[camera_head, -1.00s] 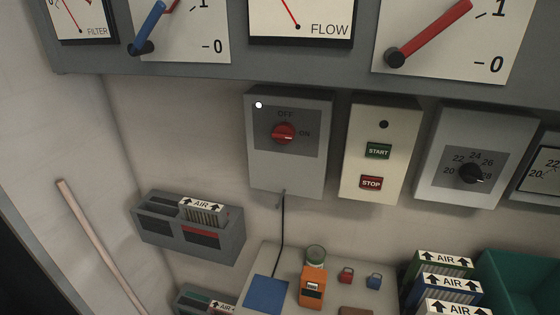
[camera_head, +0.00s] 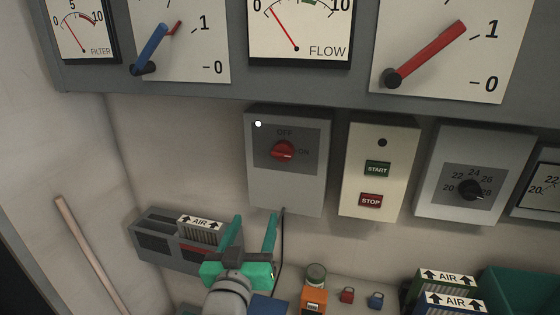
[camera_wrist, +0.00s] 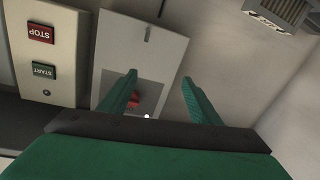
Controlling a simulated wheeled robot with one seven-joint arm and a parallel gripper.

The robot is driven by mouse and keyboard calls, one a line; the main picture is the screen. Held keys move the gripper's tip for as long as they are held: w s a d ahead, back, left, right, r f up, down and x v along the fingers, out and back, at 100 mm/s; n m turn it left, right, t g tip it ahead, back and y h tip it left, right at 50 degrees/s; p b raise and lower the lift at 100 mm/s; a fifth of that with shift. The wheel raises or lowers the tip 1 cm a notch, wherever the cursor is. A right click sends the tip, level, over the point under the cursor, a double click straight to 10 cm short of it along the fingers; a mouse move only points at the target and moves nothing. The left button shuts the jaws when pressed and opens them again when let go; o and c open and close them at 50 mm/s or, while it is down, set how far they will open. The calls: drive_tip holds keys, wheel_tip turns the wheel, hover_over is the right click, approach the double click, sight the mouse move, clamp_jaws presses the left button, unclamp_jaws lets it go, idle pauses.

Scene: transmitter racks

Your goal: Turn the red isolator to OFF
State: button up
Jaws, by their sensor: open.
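The red isolator (camera_head: 283,151) is a round red knob on a dark grey plate of a light grey box (camera_head: 284,195) on the wall. Its pale mark points right, toward ON; OFF is printed above it. A white light shows at the box's upper left corner. My gripper (camera_head: 255,222) is green, open and empty, below and left of the knob in the head view. In the wrist view the knob (camera_wrist: 133,97) shows between the fingers, close to the left finger and partly hidden by it. I see no contact with the knob.
A box with green START and red STOP buttons (camera_head: 371,172) is just right of the isolator box. A dial box (camera_head: 475,178) is further right. A filter holder (camera_head: 152,238) is behind my gripper at left. A black cable (camera_head: 283,240) hangs below the isolator box. Gauges and levers are above.

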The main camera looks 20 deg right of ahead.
sight(281, 157)
wheel_tip(281, 157, up, 12)
drive_tip(key=s+d+m+g+h, duration=0.1)
drive_tip(key=s+d+m+h, duration=0.1)
drive_tip(key=d+m, duration=0.1)
drive_tip(key=x, duration=1)
drive_tip(key=shift+w+f, duration=0.1)
drive_tip(key=shift+w, duration=0.35)
drive_tip(key=c, duration=1)
